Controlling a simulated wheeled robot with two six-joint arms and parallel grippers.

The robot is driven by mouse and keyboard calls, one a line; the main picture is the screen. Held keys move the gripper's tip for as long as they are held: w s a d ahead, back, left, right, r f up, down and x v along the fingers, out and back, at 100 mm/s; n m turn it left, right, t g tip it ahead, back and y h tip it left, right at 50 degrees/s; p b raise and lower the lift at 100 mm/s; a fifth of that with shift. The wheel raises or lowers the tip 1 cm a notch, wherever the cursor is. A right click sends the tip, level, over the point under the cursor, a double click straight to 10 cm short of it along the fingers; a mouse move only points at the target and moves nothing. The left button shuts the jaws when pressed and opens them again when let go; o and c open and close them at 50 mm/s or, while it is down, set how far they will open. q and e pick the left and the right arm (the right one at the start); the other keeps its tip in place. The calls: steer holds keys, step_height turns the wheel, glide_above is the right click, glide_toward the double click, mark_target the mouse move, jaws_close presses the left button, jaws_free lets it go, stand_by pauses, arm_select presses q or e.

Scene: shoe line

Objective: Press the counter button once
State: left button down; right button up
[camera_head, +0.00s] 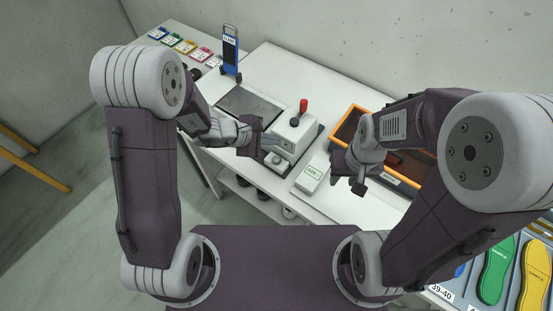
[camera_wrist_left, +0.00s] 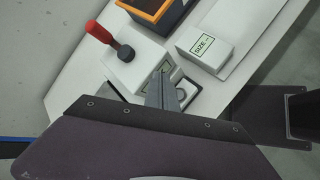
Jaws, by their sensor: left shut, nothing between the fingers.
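A white machine (camera_head: 295,134) with a red-knobbed lever stands on the white table; it also shows in the left wrist view (camera_wrist_left: 135,72). At its front is a round grey piece (camera_head: 276,158), which may be the button; in the left wrist view (camera_wrist_left: 181,93) it lies just right of my fingertips. A small white box (camera_head: 311,176) with a green-framed label stands beside it; in the left wrist view (camera_wrist_left: 205,48) the label reads SIZE. My left gripper (camera_head: 271,140) is shut and empty at the machine's side; contact is unclear. My right gripper (camera_head: 357,186) hangs right of the box, its fingers unclear.
A dark plate (camera_head: 250,104) lies left of the machine, with a blue upright stand (camera_head: 230,50) behind it. An orange-rimmed tray (camera_head: 342,128) is at the right, partly behind my right arm. Coloured cards lie at the far left; coloured insoles (camera_head: 497,270) lie at the lower right.

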mark_target(276, 160)
arm_select(q)
step_height(276, 160, down, 8)
steer(key=b, duration=0.5)
steer(key=shift+r, duration=0.2)
steer(key=shift+f+b, duration=0.1)
steer(key=shift+b, duration=0.25)
steer(key=shift+f, duration=0.1)
stand_by(1.1)
steer(key=shift+f+b, duration=0.3)
steer(key=shift+b, duration=0.45)
steer(key=shift+f+b, duration=0.55)
steer(key=shift+b, duration=0.15)
stand_by(0.4)
stand_by(0.4)
steer(key=shift+r+p, duration=0.55)
steer(key=shift+r, duration=0.4)
